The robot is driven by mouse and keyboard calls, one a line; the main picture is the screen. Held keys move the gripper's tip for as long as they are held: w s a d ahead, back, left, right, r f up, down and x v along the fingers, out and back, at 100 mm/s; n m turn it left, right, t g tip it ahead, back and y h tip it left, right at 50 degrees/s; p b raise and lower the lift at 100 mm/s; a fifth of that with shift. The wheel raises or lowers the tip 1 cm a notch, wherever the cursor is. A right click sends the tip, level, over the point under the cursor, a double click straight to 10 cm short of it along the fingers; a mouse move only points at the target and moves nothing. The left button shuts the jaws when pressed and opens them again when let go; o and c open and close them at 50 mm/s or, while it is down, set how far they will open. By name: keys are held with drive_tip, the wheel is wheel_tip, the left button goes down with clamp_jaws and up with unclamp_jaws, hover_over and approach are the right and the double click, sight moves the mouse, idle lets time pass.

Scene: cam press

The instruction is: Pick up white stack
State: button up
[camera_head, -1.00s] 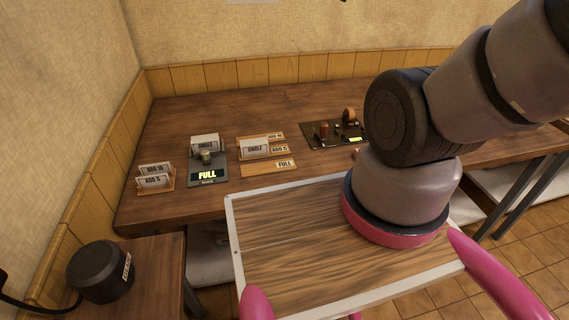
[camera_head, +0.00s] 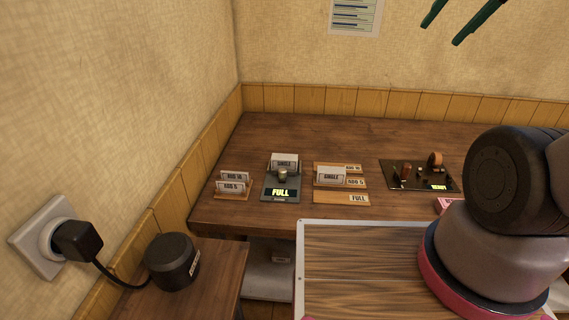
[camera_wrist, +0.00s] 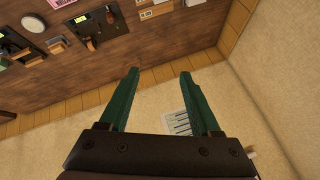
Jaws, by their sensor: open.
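A white stack (camera_head: 284,161) labelled SINGLE sits at the back of a dark device (camera_head: 281,184) with a round knob and a lit FULL display. Another white block (camera_head: 331,176) labelled SINGLE stands on wooden card holders (camera_head: 341,198) just to its right. I cannot tell which one the task means. My gripper (camera_head: 456,18) is up near the back wall, well above and right of both, with its green fingers apart. In the wrist view, the gripper (camera_wrist: 160,75) is open with nothing between the fingertips. Neither white stack shows clearly there.
A card rack (camera_head: 234,187) stands left of the device. A dark board (camera_head: 420,175) with knobs lies to the right. A black round speaker-like object (camera_head: 172,262) sits on a side table. The wall and plug socket (camera_head: 48,237) bound the left. The back of the table is clear.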

drive_tip(key=o, duration=0.3)
drive_tip(key=shift+w, duration=0.1)
drive_tip(key=shift+o, duration=0.2)
drive_tip(key=w+a+f+m+g, duration=0.1)
drive_tip(key=w+a+f+m, duration=0.1)
drive_tip(key=w, duration=0.3)
drive_tip(key=w+a+f+m+g, duration=0.1)
drive_tip(key=w+a+f+m, duration=0.15)
drive_tip(key=w, duration=0.35)
drive_tip(key=m+g+y, duration=0.3)
drive_tip(key=m+g, duration=0.2)
drive_tip(key=m, duration=0.5)
hover_over(285, 157)
drive_tip(key=d, duration=0.3)
drive_tip(key=f, duration=3.5)
drive_tip(key=shift+w+d, duration=0.15)
drive_tip(key=shift+d, duration=0.05)
drive_tip(key=shift+h, duration=0.3)
drive_tip(key=x, duration=0.4)
drive_tip(key=shift+a+f, duration=0.15)
drive_tip(key=shift+a, duration=0.35)
drive_tip(key=shift+a+f, duration=0.25)
drive_tip(key=shift+f, duration=0.3)
